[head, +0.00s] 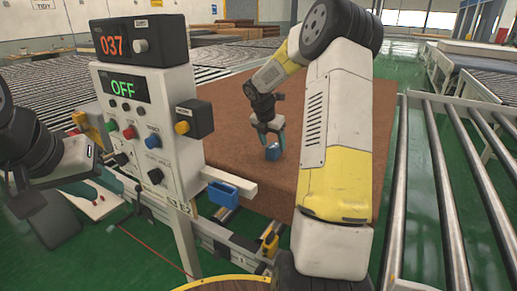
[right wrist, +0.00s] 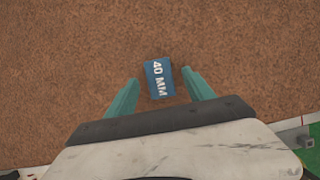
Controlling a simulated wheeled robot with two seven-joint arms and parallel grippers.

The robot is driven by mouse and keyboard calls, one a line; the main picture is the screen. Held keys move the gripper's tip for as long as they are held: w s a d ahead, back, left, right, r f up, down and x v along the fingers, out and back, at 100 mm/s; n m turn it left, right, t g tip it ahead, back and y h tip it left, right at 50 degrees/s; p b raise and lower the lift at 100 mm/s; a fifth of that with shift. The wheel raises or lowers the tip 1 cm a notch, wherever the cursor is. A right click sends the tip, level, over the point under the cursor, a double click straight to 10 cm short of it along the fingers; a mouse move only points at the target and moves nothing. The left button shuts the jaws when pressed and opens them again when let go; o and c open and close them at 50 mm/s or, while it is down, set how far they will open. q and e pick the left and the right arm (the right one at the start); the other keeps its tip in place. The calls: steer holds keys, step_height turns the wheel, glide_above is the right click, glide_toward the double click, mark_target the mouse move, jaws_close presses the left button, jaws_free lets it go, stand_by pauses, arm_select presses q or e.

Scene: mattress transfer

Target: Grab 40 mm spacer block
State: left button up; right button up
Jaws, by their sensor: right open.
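The 40 mm spacer block (right wrist: 158,82) is blue with white "40 MM" lettering. In the right wrist view it lies on the brown surface between the tips of my right gripper (right wrist: 161,76). The teal fingers are open, with a gap visible on each side of the block. In the head view the block (head: 273,153) shows just below my right gripper (head: 269,136), on the brown mattress top (head: 235,110). My left gripper (head: 105,185) is at the far left, beside the control box and away from the block. Its teal fingers look apart and empty, partly hidden.
A control box (head: 150,130) reading "OFF", topped by a display (head: 138,42) reading "037", stands left of the mattress. Another blue piece (head: 224,193) sits by a pale bar below it. A yellow piece (head: 270,243) is lower down. Roller rails (head: 450,190) run along the right.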

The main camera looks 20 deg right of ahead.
steer(key=x, duration=0.2)
steer(key=shift+w+d+f, duration=0.1)
steer(key=shift+f, duration=0.2)
steer(key=shift+c, duration=0.4)
jaws_close()
steer(key=shift+r, duration=0.1)
